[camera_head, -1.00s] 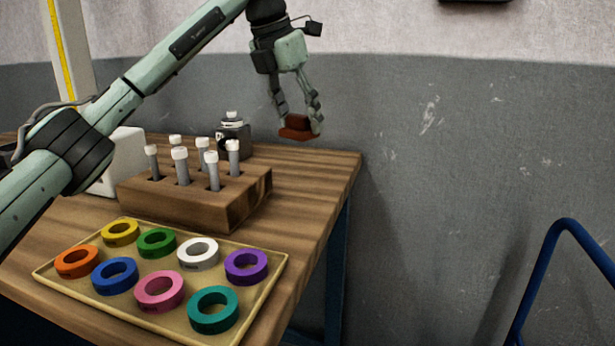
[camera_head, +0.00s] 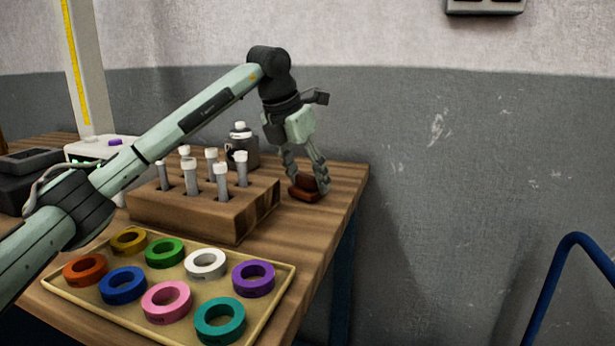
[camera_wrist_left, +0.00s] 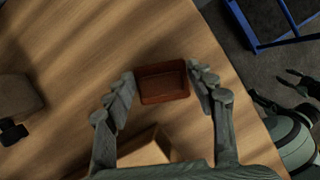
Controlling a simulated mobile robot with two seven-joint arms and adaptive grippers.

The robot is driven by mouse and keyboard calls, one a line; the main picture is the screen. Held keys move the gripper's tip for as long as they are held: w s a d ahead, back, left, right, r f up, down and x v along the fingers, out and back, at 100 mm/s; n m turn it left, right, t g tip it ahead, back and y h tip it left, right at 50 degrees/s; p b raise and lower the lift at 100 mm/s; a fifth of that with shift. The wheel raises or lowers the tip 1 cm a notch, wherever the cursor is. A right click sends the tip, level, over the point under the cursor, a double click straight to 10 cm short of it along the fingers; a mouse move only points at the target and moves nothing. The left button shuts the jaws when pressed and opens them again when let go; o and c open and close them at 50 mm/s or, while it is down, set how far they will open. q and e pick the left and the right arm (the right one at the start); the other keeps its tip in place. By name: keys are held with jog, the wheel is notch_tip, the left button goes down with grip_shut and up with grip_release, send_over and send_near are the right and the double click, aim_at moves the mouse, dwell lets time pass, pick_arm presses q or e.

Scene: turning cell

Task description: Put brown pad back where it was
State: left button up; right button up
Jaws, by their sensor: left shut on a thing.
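The brown pad (camera_head: 306,189) is a small reddish-brown block at the right end of the wooden table (camera_head: 338,204). My left gripper (camera_head: 307,185) is shut on it, with one finger on either side. In the left wrist view the pad (camera_wrist_left: 162,82) shows a shallow rectangular recess in its top, between the fingertips of the left gripper (camera_wrist_left: 160,88). The pad is at or just above the table top; I cannot tell whether it touches. My right gripper (camera_wrist_left: 301,83) shows at the right edge of the left wrist view, its fingers apart.
A wooden rack (camera_head: 208,216) with several capped tubes stands left of the pad. A yellow tray (camera_head: 268,304) of coloured rings lies in front. A grey bottle (camera_head: 241,148) stands behind the rack. The table's right edge is close to the pad.

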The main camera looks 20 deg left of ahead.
pick_arm(q)
jog(key=shift+f, duration=0.2)
jog(key=o, duration=1.2)
jog(key=shift+r, duration=0.1)
jog(key=v, duration=1.2)
jog(key=shift+r, duration=0.1)
